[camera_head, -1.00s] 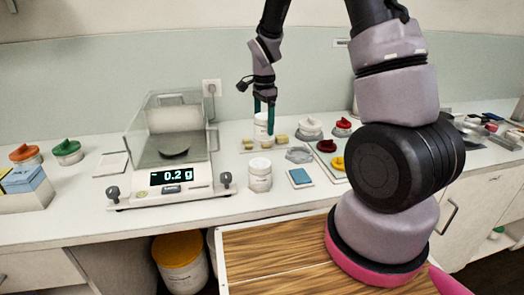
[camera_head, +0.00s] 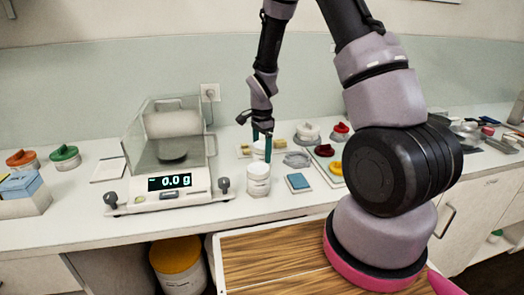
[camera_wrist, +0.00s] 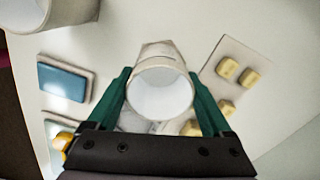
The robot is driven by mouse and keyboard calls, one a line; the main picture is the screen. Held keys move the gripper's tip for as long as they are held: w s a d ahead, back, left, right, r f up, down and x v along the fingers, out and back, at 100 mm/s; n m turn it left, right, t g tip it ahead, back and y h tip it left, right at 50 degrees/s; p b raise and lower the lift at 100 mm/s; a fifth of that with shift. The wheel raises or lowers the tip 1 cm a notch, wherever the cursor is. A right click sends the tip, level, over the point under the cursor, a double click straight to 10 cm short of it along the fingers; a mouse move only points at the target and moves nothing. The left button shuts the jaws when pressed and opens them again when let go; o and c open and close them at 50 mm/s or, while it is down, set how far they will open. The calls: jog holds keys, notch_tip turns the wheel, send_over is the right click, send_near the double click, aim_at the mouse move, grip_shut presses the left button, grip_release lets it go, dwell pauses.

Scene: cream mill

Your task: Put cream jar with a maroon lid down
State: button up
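My gripper (camera_head: 262,136) points down over the counter, its green fingers on either side of a white jar (camera_head: 258,149). In the wrist view the jar (camera_wrist: 160,62) sits between the fingertips (camera_wrist: 160,85), which appear to press on its sides. The jar looks open at the top, with a pale inside and no lid on it. A dark maroon lid (camera_head: 324,150) lies apart on a tray to the right.
A balance (camera_head: 172,184) reading 0.0 g stands to the left. A blue pad (camera_head: 298,181) lies right of the front jar. A mat (camera_wrist: 238,52) with several yellow blocks is close to the held jar. White, red and yellow lids lie to the right.

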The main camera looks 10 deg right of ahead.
jog(key=shift+o, duration=1)
jog(key=shift+r, duration=0.1)
jog(key=s+d+r+n+t, duration=0.1)
jog(key=s+r+n, duration=0.15)
jog(key=r, duration=0.75)
jog(key=s+d+r+n+t+y, duration=0.1)
jog(key=s+d+r, duration=0.15)
jog(key=r, duration=0.65)
jog(key=s+r+n+t, duration=0.1)
jog(key=s+r, duration=0.3)
jog(key=r, duration=0.6)
jog(key=s+d+r+n+t+y, duration=0.1)
jog(key=s+r+n+t, duration=0.3)
jog(key=s, duration=0.9)
notch_tip(320, 180, up, 3)
jog(key=shift+s+d+r+n, duration=0.1)
jog(key=shift+s+d+n, duration=0.1)
jog(key=shift+d+n, duration=0.6)
jog(key=shift+a, duration=0.15)
